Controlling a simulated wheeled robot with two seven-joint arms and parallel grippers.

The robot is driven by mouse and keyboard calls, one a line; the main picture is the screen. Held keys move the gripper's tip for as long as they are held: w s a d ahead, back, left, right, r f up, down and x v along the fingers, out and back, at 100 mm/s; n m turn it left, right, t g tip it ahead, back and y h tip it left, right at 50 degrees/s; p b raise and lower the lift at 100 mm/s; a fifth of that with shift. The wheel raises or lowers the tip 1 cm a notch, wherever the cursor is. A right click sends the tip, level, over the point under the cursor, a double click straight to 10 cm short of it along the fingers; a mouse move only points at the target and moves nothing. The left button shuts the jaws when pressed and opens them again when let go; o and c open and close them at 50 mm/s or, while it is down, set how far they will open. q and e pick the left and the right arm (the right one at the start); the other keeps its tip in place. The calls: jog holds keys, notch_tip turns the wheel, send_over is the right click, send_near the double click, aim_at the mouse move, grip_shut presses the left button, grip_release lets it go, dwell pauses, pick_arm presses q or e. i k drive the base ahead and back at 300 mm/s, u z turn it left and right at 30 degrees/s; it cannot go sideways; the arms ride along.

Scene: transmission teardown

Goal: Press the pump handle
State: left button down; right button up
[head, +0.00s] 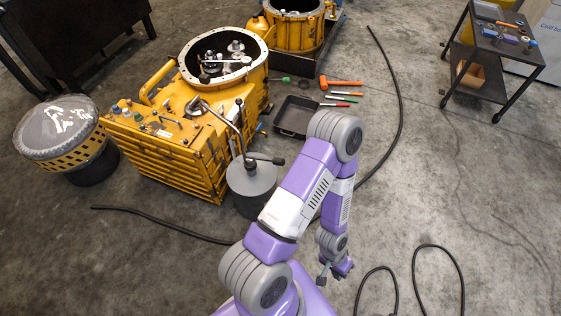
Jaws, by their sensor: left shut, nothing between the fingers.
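The hand pump is a dark grey canister (251,178) with a light grey top, standing on the floor in front of the yellow transmission housing. A black pump handle (266,158) sticks out to the right over its top, ending in a knob. My left arm rises from the bottom and bends back down on the right of the canister, covering part of its right side. My left gripper (323,278) is low, below and right of the canister, apart from the handle; it is small in view, shut and empty. My right gripper is out of view.
Black hoses (400,110) run along the floor. A cart (495,70) stands far right.

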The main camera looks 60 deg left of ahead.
aim_at(276, 160)
jog(key=i, duration=1.15)
jog(key=u, duration=1.85)
